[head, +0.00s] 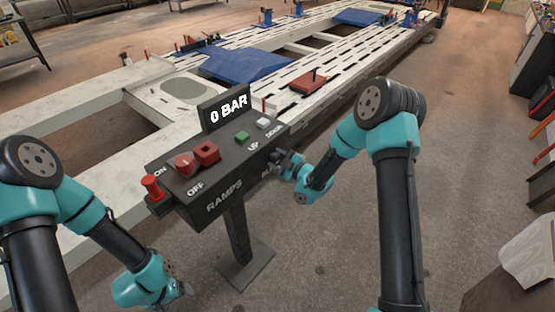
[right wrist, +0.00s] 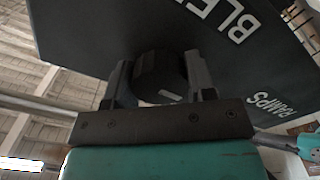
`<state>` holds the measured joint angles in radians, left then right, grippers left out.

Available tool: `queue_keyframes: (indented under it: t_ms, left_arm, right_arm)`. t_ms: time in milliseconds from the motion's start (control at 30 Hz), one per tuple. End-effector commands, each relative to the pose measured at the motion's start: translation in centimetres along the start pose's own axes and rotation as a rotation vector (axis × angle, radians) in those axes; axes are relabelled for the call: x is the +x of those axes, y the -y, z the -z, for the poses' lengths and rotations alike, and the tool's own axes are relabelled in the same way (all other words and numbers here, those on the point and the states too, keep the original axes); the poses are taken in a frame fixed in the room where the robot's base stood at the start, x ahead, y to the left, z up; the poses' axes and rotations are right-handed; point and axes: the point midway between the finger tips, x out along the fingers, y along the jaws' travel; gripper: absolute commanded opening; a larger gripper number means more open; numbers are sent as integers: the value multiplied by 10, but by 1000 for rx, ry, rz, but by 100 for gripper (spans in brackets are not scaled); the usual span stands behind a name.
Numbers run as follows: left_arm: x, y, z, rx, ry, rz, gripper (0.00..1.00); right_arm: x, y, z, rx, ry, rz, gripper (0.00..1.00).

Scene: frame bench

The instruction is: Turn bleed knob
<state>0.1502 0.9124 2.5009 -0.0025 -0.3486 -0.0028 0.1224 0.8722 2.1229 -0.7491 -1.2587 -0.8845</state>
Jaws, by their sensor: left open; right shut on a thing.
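The dark round bleed knob (right wrist: 158,78) sits on the side of the black control box, beside lettering that reads "BLE" in the right wrist view. A short pale mark shows at its lower edge. My right gripper (right wrist: 160,85) is shut on the knob, one finger on each side. In the head view my right gripper (head: 280,162) is at the box's right end, and I cannot make out the knob there. The control box (head: 200,189) has a display (head: 229,107) reading "0 BAR". My left gripper (head: 182,291) is open and low at the left, away from the box.
The box carries a red selector (head: 184,164), a red square part (head: 207,153), a red side knob (head: 151,187), a green button (head: 242,137) and a white button (head: 263,123). A long white slotted frame bench (head: 340,55) stands behind.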

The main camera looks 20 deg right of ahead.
Motion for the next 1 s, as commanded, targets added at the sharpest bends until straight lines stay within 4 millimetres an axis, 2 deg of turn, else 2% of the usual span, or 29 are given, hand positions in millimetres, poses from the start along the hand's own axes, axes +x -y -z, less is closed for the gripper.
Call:
queue_keyframes:
  t_ms: [33, 167, 567, 1000]
  left_arm:
    - [0, 0, 0, 0, 0, 0, 80]
    - [0, 0, 0, 0, 0, 0, 80]
    - [0, 0, 0, 0, 0, 0, 80]
    - [0, 0, 0, 0, 0, 0, 80]
  right_arm:
    - [0, 0, 0, 0, 0, 0, 40]
    - [0, 0, 0, 0, 0, 0, 27]
    - [0, 0, 0, 50, 0, 0, 27]
    - [0, 0, 0, 338, 0, 0, 27]
